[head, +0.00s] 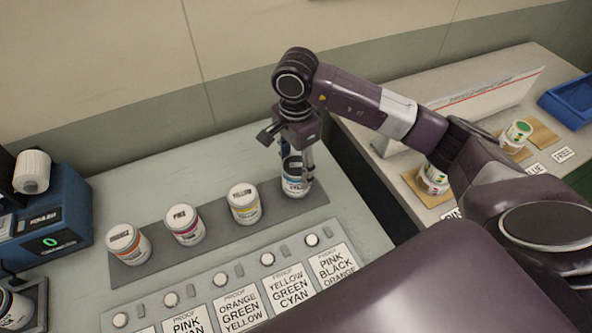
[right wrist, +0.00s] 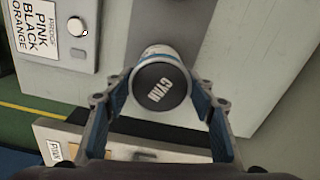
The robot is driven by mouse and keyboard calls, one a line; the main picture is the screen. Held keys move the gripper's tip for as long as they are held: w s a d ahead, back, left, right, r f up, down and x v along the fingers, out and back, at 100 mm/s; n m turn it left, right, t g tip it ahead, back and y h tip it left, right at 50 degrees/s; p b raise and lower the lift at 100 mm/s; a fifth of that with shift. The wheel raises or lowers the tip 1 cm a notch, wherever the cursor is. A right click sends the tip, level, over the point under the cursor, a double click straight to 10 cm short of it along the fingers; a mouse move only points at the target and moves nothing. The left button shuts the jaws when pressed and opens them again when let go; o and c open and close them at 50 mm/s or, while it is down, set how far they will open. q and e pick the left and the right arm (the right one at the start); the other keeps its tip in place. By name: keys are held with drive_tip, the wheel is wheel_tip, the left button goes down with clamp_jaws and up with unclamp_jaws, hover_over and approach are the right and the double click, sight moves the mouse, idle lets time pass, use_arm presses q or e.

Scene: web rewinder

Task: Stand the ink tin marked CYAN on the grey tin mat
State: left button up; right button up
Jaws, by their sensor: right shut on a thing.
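The CYAN ink tin (head: 296,187) is white with a blue band and a dark lid. In the right wrist view its lid (right wrist: 160,87) reads CYAN. My right gripper (head: 297,170) points down and is shut on this tin, with one finger on each side. The tin is upright at the right end of the grey tin mat (head: 215,222); I cannot tell whether its base touches the mat. The ORANGE tin (head: 129,244), PINK tin (head: 185,224) and YELLOW tin (head: 244,203) stand in a row on the mat. My left gripper is not in view.
A panel of proof cards (head: 238,309) with round buttons lies in front of the mat. A blue machine (head: 50,226) with a white roll stands at left. Across a gap at right, another table holds tins (head: 433,178) on brown pads and a blue tray (head: 568,101).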

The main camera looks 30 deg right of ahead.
wheel_tip(320, 180, down, 2)
drive_tip(key=shift+f, duration=0.1)
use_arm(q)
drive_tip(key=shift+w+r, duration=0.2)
use_arm(e)
drive_tip(key=shift+f, duration=0.2)
drive_tip(key=o, duration=1.5)
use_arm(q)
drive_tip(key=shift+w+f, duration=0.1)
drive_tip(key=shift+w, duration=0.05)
use_arm(e)
drive_tip(key=shift+o, duration=0.2)
drive_tip(key=shift+r, duration=0.2)
wheel_tip(320, 180, up, 10)
drive_tip(key=shift+w+r+b, duration=0.1)
drive_tip(key=shift+r+b, duration=0.15)
drive_tip(key=shift+b, duration=0.75)
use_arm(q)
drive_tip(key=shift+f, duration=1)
use_arm(e)
drive_tip(key=shift+r, duration=0.75)
